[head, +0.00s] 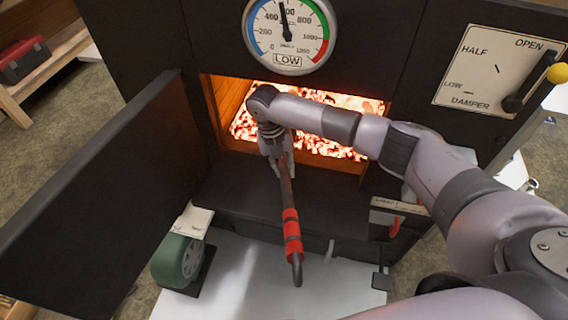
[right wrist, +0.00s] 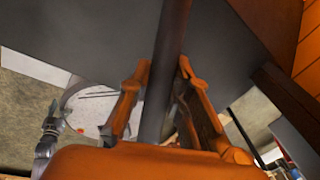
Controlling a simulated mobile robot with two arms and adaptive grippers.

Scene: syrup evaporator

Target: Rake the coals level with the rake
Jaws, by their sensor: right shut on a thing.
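The glowing coals (head: 335,100) lie in the open firebox, bright orange and white, partly hidden behind my right arm. My right gripper (head: 279,160) is shut on the dark shaft of the rake (head: 291,228), at the firebox mouth. The rake's handle, with red bands and a hooked end, points out toward me. Its head is hidden behind my arm and gripper. In the right wrist view the rake shaft (right wrist: 170,40) runs between the two orange fingers (right wrist: 165,75). My left gripper does not show.
The black firebox door (head: 100,190) stands open at left. A LOW gauge (head: 288,30) hangs above the opening. A damper plate (head: 490,70) with a yellow-knobbed lever (head: 540,85) is at right. A green blower (head: 180,255) stands below. A red toolbox (head: 24,58) sits on a bench.

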